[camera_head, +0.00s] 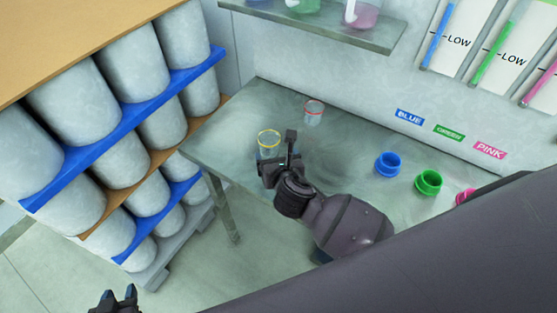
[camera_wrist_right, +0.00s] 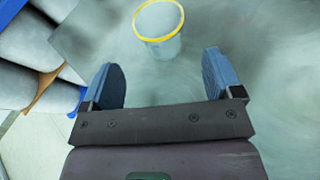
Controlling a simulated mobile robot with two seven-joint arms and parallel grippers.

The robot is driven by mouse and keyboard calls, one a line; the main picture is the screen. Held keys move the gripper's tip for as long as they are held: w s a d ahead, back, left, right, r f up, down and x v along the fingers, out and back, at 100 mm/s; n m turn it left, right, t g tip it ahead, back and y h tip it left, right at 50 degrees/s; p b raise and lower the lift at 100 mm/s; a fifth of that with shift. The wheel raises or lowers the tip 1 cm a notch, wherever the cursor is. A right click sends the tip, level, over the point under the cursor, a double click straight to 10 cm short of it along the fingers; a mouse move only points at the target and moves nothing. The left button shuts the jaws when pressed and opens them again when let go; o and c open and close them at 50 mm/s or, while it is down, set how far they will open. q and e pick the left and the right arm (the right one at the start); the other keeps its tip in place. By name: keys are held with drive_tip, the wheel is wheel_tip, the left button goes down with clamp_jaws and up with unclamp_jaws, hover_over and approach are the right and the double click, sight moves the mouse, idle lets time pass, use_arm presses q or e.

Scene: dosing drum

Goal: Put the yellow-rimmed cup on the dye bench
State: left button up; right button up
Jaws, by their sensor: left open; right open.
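The yellow-rimmed cup (camera_head: 269,146), clear-walled, stands upright on the left part of the grey dye bench (camera_head: 250,103). It also shows in the right wrist view (camera_wrist_right: 158,33), ahead of the fingertips and roughly centred between them, with a gap left. My right gripper (camera_head: 281,160) is open and empty, low over the bench at the cup's near side. Its two blue fingers show in the right wrist view (camera_wrist_right: 161,70). My left gripper (camera_head: 120,297) is open and empty at the bottom left, away from the bench.
A red-rimmed cup (camera_head: 314,112) stands behind the yellow one. Blue (camera_head: 388,165) and green (camera_head: 429,182) open containers and a partly hidden pink one (camera_head: 464,196) stand to the right. A shelf (camera_head: 350,35) overhangs the back. A drum rack (camera_head: 130,125) is at left.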

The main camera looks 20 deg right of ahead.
drive_tip(key=shift+v, duration=1.3)
